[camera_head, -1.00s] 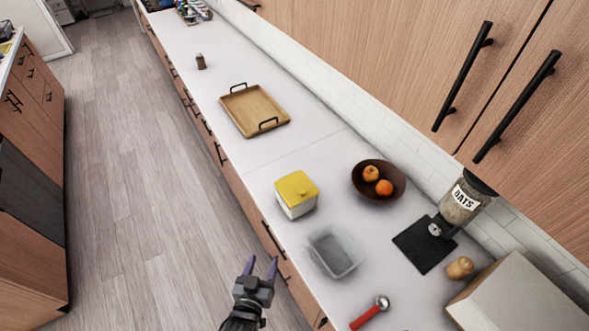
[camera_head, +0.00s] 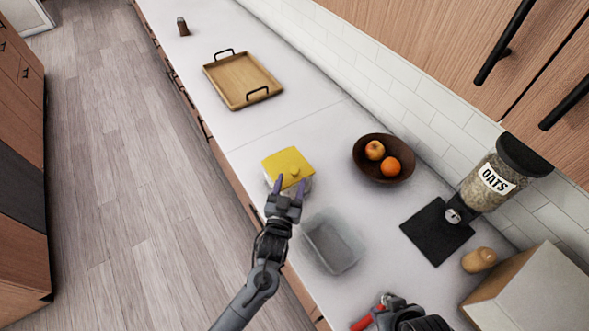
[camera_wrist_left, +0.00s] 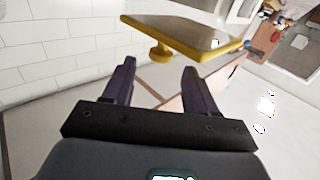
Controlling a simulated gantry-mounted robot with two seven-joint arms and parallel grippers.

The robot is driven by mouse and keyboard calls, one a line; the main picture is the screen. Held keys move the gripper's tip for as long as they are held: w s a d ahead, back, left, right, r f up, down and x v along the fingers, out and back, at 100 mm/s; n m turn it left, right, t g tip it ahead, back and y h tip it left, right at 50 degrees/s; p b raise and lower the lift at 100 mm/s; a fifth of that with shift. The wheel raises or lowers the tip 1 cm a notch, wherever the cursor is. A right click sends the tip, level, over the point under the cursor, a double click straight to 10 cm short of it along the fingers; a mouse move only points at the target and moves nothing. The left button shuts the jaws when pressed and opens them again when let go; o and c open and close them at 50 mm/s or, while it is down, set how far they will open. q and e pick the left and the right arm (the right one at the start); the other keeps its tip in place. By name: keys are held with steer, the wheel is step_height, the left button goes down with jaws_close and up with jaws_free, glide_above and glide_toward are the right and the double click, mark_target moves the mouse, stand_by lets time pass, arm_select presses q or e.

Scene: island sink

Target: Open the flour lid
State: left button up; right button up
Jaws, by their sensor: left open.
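A box-shaped container (camera_head: 307,186) with a yellow lid (camera_head: 277,163) stands on the white counter; I take it as the flour container. The lid sits on top and has a small yellow knob (camera_head: 294,171). My left gripper (camera_head: 290,183) is open and empty at the lid's near side, its purple fingers pointing toward the knob. In the left wrist view the lid (camera_wrist_left: 195,38) and its knob (camera_wrist_left: 160,52) are just beyond the spread fingers (camera_wrist_left: 158,68). The fingers look apart from the knob. My right gripper (camera_head: 392,303) shows at the bottom, its fingers unclear, beside a red-handled scoop (camera_head: 364,321).
A clear bin (camera_head: 333,244) stands close to the container. A brown fruit bowl (camera_head: 361,170) is to its right. An oats jar (camera_head: 488,181), a black mat (camera_head: 434,232) and a box (camera_head: 535,292) are further right. A wooden tray (camera_head: 240,80) lies beyond, with bare counter between.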

mark_target(294, 170)
arm_select(q)
steer(key=shift+x, duration=2.7)
steer(key=shift+c, duration=0.4)
jaws_close()
